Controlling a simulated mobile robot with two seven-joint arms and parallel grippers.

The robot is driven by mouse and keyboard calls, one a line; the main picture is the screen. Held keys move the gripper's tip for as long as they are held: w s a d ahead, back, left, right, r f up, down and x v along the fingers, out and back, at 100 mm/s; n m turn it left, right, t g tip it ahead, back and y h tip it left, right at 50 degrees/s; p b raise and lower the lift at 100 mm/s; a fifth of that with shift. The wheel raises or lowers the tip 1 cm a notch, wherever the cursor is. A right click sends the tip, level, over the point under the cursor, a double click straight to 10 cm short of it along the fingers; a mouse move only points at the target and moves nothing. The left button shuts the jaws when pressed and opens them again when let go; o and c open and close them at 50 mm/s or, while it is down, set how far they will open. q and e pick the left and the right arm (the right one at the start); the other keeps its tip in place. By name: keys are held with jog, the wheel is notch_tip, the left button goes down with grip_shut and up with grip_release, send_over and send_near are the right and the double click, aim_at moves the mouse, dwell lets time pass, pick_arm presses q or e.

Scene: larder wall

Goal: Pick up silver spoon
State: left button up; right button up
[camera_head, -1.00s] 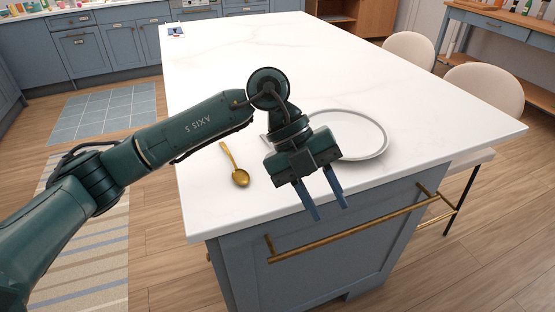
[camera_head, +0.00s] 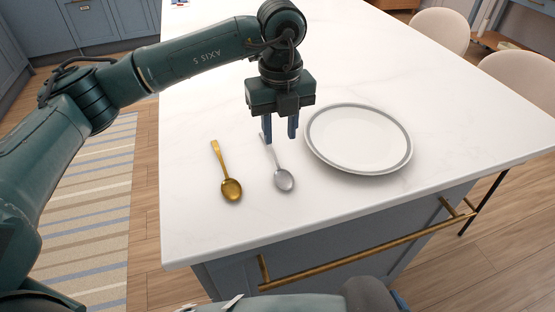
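The silver spoon (camera_head: 284,180) lies on the white countertop, its bowl toward the front edge and its handle pointing away. My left gripper (camera_head: 280,133) points down over the handle end, with its two blue fingers apart. The fingers and gripper hide part of the handle. I cannot tell whether the fingers touch the spoon or the counter. Nothing is held between them. No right gripper can be made out.
A gold spoon (camera_head: 231,189) lies just left of the silver one. A white plate with a grey rim (camera_head: 345,168) lies to the right. The countertop (camera_head: 230,225) is clear in front of the spoons. A brass rail (camera_head: 345,262) runs along the cabinet front below.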

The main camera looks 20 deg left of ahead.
aim_at(277, 163)
pick_arm(q)
notch_tip(277, 163, down, 2)
jog(key=shift+s+a+f+p, duration=0.15)
jog(key=shift+f+p, duration=0.15)
jog(key=shift+f, duration=1.1)
jog(key=shift+a+f+p, duration=0.1)
jog(key=shift+f+p, duration=0.15)
jog(key=shift+f, duration=1.1)
jog(key=shift+c, duration=0.2)
grip_shut()
